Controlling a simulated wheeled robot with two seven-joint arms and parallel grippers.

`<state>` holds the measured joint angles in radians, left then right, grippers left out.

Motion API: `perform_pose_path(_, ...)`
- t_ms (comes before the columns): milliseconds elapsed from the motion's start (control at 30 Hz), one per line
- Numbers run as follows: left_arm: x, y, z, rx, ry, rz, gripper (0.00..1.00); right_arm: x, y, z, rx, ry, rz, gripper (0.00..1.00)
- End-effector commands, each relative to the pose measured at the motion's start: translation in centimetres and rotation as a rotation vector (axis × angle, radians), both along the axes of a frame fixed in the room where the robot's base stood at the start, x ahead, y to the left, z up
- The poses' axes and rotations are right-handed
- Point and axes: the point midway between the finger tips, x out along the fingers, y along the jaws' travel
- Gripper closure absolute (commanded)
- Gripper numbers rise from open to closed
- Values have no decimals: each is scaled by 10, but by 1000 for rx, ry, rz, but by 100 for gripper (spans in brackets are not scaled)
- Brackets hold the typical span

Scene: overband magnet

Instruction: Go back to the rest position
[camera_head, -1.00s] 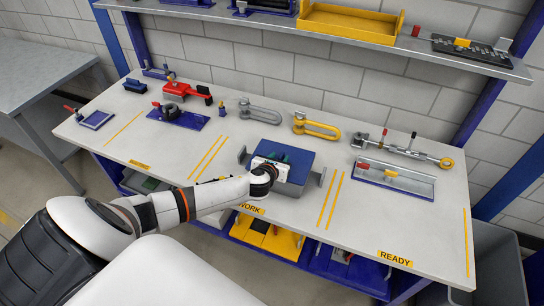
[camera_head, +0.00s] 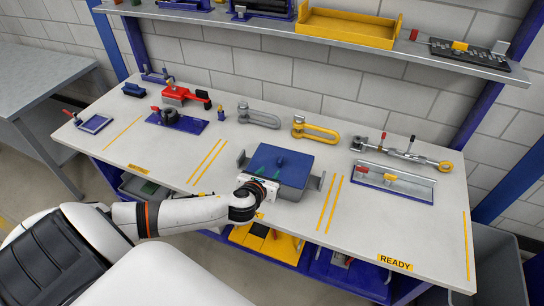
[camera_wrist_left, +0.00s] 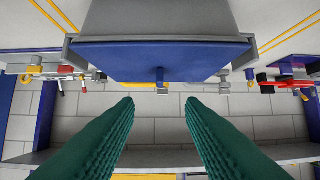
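My left gripper (camera_head: 269,166) reaches in from the left at the front of the bench. It is at the near side of a grey box with a blue top (camera_head: 292,163), in the middle of the bench. In the left wrist view, the two green ribbed fingers (camera_wrist_left: 160,104) are wide apart with nothing between them. The box's blue face (camera_wrist_left: 160,62) fills the upper middle there, beyond the fingertips. I cannot tell whether the fingers touch the box. My right gripper is not in view.
The bench (camera_head: 345,225) holds a grey shackle (camera_head: 262,117), a yellow shackle (camera_head: 316,130), a red-handled tool (camera_head: 182,95), a turnbuckle-like rod (camera_head: 405,150) and a blue-edged tray (camera_head: 393,182). A shelf (camera_head: 340,42) runs above the back. The front right is clear.

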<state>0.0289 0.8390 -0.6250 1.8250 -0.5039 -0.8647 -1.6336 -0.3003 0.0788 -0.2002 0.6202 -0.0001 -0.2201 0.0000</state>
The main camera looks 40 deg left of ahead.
Motion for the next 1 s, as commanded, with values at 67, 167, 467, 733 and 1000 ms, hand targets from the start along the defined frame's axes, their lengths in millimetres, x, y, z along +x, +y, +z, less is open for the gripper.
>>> perform_pose_path(67, 0, 0, 0, 0, 0, 0, 64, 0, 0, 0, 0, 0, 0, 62)
perform_pose_path(167, 0, 0, 0, 0, 0, 0, 64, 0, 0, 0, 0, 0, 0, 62)
perform_pose_path(467, -35, -44, -11, -429, -4, 237, 64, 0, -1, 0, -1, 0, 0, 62)
perform_pose_path(733, -137, -108, -15, -1334, -2, 1035, 64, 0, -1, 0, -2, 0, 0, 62)
perform_pose_path(1000, -199, -128, -6, -1694, -47, 1591, 64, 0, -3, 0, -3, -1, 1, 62)
